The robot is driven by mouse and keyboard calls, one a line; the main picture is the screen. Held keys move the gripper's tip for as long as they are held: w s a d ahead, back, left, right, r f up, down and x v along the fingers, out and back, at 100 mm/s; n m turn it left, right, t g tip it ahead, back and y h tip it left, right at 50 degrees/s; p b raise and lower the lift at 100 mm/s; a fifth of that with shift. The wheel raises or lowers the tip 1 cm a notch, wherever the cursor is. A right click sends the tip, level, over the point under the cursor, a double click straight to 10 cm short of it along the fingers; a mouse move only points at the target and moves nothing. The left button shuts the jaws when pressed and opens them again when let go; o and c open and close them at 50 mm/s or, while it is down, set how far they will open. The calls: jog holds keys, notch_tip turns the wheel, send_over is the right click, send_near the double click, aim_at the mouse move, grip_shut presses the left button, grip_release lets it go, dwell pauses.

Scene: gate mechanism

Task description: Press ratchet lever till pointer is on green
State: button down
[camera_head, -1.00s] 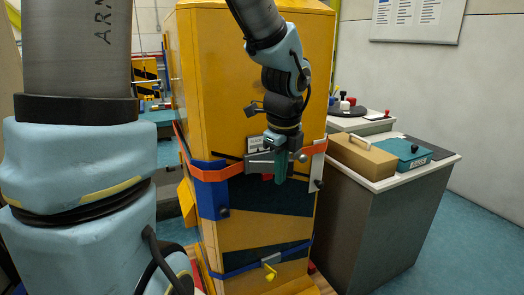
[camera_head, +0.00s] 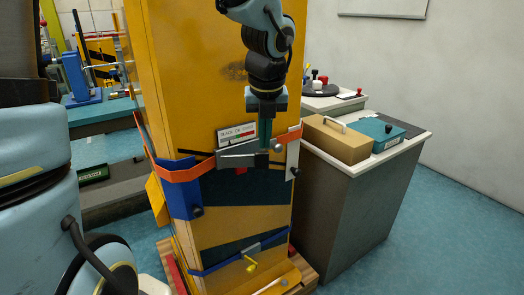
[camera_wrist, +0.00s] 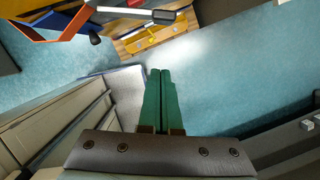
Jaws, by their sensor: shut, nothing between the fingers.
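A grey metal ratchet (camera_head: 238,158) sits in the orange strap (camera_head: 188,173) around the big yellow crate. Its lever ends in a knob (camera_head: 277,147) at the right. A scale plate (camera_head: 237,135) with lettering and coloured marks stands above the ratchet; the pointer's place on it is too small to tell. My gripper (camera_head: 264,146) is shut and empty, green fingers pointing down, in front of the lever's right part. I cannot tell whether they touch. In the wrist view the shut fingers (camera_wrist: 160,72) are apart from a grey bar (camera_wrist: 125,12) with a dark knob (camera_wrist: 162,17).
The yellow crate (camera_head: 200,80) stands on a wooden pallet. A blue strap (camera_head: 215,264) with a yellow hook crosses it lower down. At the right, a cabinet (camera_head: 340,215) carries a tan box (camera_head: 335,138) and a teal box (camera_head: 382,133). Blue floor is free at the far right.

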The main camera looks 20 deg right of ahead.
aim_at(262, 158)
jog(key=w+f, duration=0.1)
jog(key=f, duration=0.2)
jog(key=w+d+f, duration=0.1)
jog(key=w+f, duration=0.1)
jog(key=f, duration=0.1)
jog(key=w+f, duration=0.2)
jog(key=f, duration=0.1)
jog(key=shift+w+d, duration=0.1)
jog(key=shift+d, duration=0.2)
jog(key=shift+w+d+f, duration=0.15)
jog(key=shift+w, duration=0.3)
